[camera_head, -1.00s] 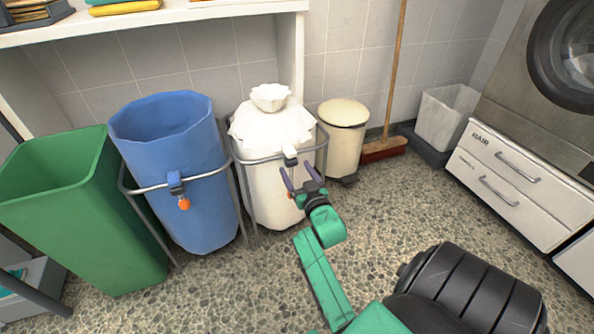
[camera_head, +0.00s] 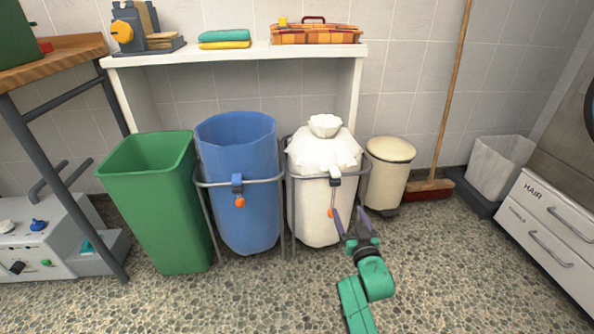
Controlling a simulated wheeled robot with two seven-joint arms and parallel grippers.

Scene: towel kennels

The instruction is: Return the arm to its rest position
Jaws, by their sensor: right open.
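My right gripper (camera_head: 352,218) is at the end of a green arm that comes in from the lower edge. Its two dark purple fingers are apart with nothing between them. It shows in front of the lower right side of the white bag (camera_head: 318,195), which is gathered at the top and stands in a metal frame. A grey clip (camera_head: 335,176) with an orange tag (camera_head: 331,212) hangs at that frame, just above and left of the fingers. Whether the fingers touch anything there is unclear. My left gripper is out of view.
A blue bin (camera_head: 238,170) and a green bin (camera_head: 155,215) stand to the left. A cream lidded bin (camera_head: 388,170), a broom (camera_head: 430,188) and a grey bin (camera_head: 498,165) stand to the right. A white shelf (camera_head: 235,54) is above. The speckled floor (camera_head: 450,280) in front is clear.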

